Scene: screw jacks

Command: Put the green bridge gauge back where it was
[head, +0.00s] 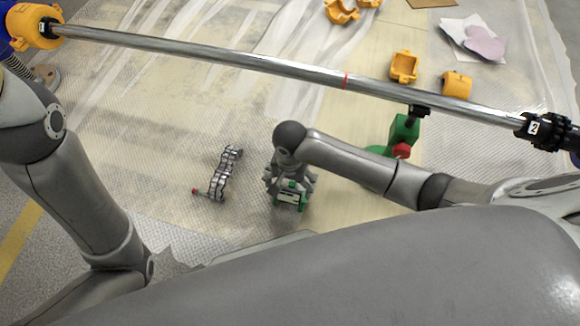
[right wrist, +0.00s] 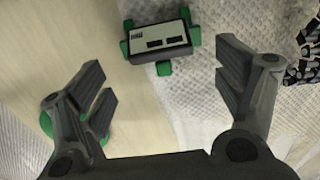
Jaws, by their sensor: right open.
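The green bridge gauge (head: 289,198) lies flat just beyond the tip of my right arm in the head view, partly hidden by the gripper. In the right wrist view the gauge (right wrist: 158,42) shows a grey face with dark windows and green feet. It lies across the edge between the beige board and the white textured sheet. My right gripper (head: 289,182) points down above it. In the right wrist view the right gripper (right wrist: 167,88) is open and empty, its fingers wide apart, with the gauge ahead of the gap. My left gripper is out of view.
A long steel shaft (head: 250,64) with a red mark crosses the scene. A green screw jack (head: 403,130) with a red knob stands beneath its right part. A metal chain (head: 224,172) lies left of my right gripper. Orange clamp pieces (head: 404,66) and paper scraps (head: 474,40) lie beyond the shaft.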

